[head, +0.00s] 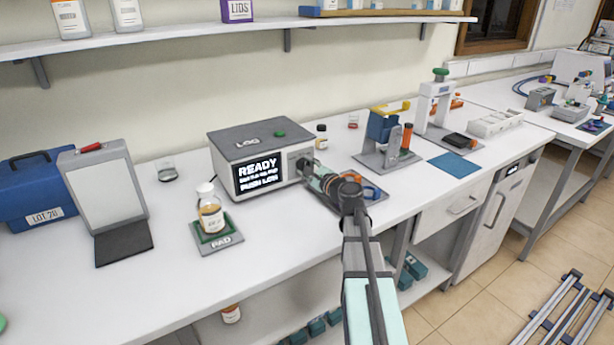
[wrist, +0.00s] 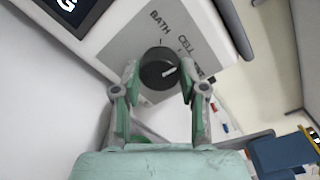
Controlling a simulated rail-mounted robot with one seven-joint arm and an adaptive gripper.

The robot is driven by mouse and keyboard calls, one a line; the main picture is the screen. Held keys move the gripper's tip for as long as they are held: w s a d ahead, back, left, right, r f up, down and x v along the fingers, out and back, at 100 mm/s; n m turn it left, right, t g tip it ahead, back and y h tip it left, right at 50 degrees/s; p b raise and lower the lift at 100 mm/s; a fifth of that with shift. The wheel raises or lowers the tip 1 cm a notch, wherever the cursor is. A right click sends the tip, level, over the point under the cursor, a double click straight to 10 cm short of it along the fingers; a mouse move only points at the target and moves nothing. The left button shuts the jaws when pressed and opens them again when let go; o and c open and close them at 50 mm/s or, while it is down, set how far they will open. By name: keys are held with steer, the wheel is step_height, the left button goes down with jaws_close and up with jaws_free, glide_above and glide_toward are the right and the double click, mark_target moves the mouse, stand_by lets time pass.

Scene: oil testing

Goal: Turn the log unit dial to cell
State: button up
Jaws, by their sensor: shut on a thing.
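The log unit (head: 262,150) is a grey box on the bench. Its screen (head: 258,173) reads READY, with smaller text below, and a green button (head: 280,133) sits on top. In the wrist view its black dial (wrist: 156,66) has a white pointer mark. The labels BATH (wrist: 160,21) and CELL (wrist: 186,46) lie around it, with another label partly hidden by the right finger. The pointer aims right and slightly up; I cannot tell exactly which label it meets. My gripper (wrist: 158,76) is shut on the dial, one finger on each side. In the head view my gripper (head: 309,167) hides most of the dial.
A bottle (head: 210,214) stands on the PAD plate (head: 228,238) in front of the unit. A blue and yellow device (head: 383,126) is to the right. Bare bench lies along the front left.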

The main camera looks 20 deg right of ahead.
steer(key=shift+r+n+b, duration=0.1)
steer(key=shift+n+b, duration=0.2)
steer(key=shift+n, duration=0.1)
steer(key=o, duration=1.1)
steer(key=shift+w, duration=0.1)
steer(key=shift+o, duration=0.2)
steer(key=s, duration=0.4)
steer(key=s+d, duration=0.1)
steer(key=s, duration=0.7)
steer(key=shift+d+r, duration=0.2)
steer(key=shift+d, duration=0.2)
